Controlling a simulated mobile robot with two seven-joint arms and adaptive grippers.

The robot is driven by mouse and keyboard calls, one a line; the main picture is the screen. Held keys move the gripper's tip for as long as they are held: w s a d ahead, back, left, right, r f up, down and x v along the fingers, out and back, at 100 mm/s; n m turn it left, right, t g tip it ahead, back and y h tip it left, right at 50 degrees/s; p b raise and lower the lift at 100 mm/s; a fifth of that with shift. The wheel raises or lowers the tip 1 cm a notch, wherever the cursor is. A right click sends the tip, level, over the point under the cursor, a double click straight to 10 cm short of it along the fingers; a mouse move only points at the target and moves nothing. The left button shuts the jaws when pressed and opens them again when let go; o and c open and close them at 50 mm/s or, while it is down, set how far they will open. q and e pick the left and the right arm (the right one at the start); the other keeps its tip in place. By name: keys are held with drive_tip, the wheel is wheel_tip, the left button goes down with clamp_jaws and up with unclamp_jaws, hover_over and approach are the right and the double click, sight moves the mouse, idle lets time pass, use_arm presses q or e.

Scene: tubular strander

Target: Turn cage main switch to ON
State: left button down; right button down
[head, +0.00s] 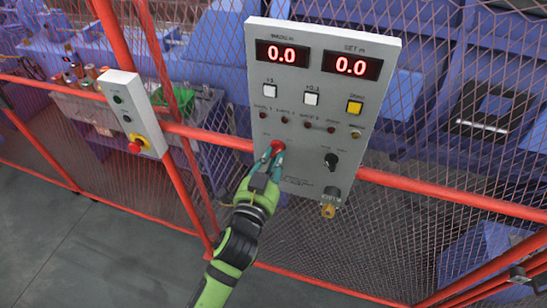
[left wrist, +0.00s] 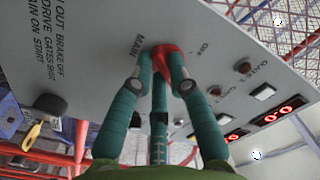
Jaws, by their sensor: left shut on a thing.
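The grey control panel (head: 325,90) hangs on the red-railed fence. The red main switch knob (head: 279,146) is on its lower left, and it also shows in the left wrist view (left wrist: 172,62) beside printed lettering that seems to read MAIN and OFF. My left gripper (head: 268,156) has its teal fingers closed around the red knob; the fingers reach the panel face in the left wrist view (left wrist: 160,75). The fingers hide part of the knob, and I cannot tell its exact turned position. My right gripper is not in view.
The panel has two red displays (head: 318,60), white and yellow buttons, small lamps, a black knob (head: 331,160) and a lower switch with a yellow tag (head: 328,209). A smaller box with a red emergency stop (head: 136,146) is at left. Red rails (head: 450,194) and mesh surround the panel.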

use_arm(q)
drive_tip(key=shift+m, duration=0.9)
drive_tip(key=c, duration=1.2)
unclamp_jaws()
drive_tip(key=v, duration=1.2)
drive_tip(key=shift+r, duration=0.1)
